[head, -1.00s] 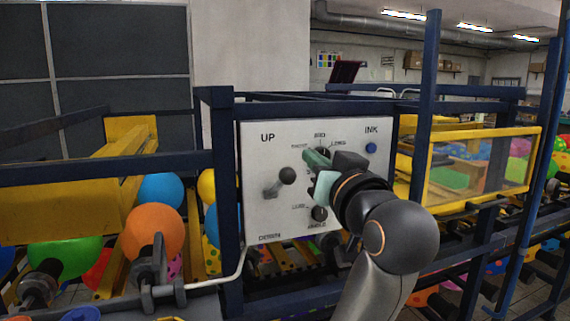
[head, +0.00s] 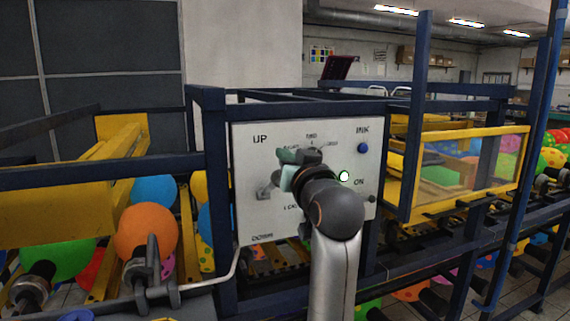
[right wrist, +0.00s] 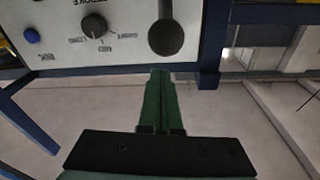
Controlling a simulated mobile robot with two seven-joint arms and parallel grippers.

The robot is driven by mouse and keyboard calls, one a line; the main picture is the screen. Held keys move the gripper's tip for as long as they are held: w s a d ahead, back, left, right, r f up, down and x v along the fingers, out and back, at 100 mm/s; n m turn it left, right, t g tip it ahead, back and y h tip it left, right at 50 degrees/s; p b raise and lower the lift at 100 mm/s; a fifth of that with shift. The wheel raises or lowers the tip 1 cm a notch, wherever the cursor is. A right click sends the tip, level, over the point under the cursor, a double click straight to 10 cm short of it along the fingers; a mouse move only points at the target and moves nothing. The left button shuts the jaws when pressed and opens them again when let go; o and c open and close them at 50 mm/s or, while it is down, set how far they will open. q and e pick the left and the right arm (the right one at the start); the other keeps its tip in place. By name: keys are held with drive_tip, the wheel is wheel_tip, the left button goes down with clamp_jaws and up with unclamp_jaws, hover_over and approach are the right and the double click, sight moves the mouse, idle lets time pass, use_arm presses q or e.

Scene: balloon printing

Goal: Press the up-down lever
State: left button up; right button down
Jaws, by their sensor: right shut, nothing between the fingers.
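The up-down lever (head: 266,193) is on the left of the white control panel (head: 250,222), between the printed words UP and DOWN. In the head view my right gripper covers its ball knob and only its grey lower part shows. In the right wrist view the dark round knob (right wrist: 167,37) is at the top, just beyond my fingertips. My right gripper (head: 287,157) is in front of the panel at the lever's upper right. Its green fingers (right wrist: 160,78) are shut and empty; I cannot tell whether they touch the knob. My left gripper is not in view.
A stroke dial (right wrist: 94,25) and a blue ink button (head: 363,148) are on the panel. A pale light (head: 344,176) shows above ON. Dark blue frame bars (head: 216,180) surround the panel. Balloons, including an orange one (head: 146,232), are at the left.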

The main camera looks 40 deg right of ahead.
drive_tip(key=shift+s+a+f, duration=0.15)
drive_tip(key=shift+f, duration=0.35)
drive_tip(key=shift+s+a+f, duration=0.1)
drive_tip(key=shift+f, duration=0.35)
